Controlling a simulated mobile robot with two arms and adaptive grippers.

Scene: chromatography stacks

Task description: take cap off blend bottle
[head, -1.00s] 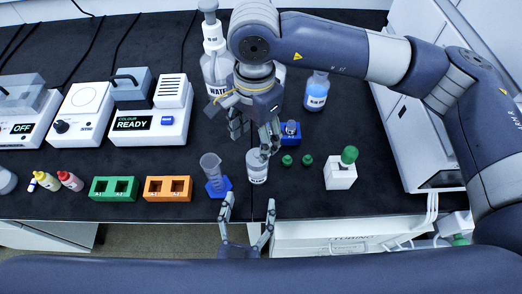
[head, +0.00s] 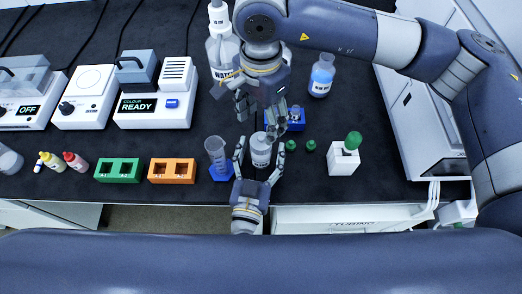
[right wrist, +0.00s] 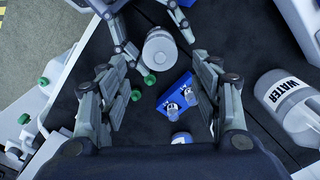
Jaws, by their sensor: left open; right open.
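The small white-labelled bottle (head: 261,152), apparently the blend bottle, stands upright near the front edge of the bench. Its pale round top also shows in the right wrist view (right wrist: 160,48); whether that is a cap is hard to tell. My left gripper (head: 260,155) comes from the front edge, open, with one finger on each side of the bottle. Contact with it is not clear. My right gripper (head: 261,118) is open and empty, pointing down just behind the bottle, above the bench. Its spread fingers frame the right wrist view (right wrist: 163,72).
A blue holder with vials (right wrist: 178,95) sits just behind the bottle. Two green caps (head: 290,145) (head: 311,145) and a white block with a green top (head: 343,160) lie to the right. A cylinder on a blue base (head: 218,160) stands close left. A large water bottle (head: 222,55) stands behind.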

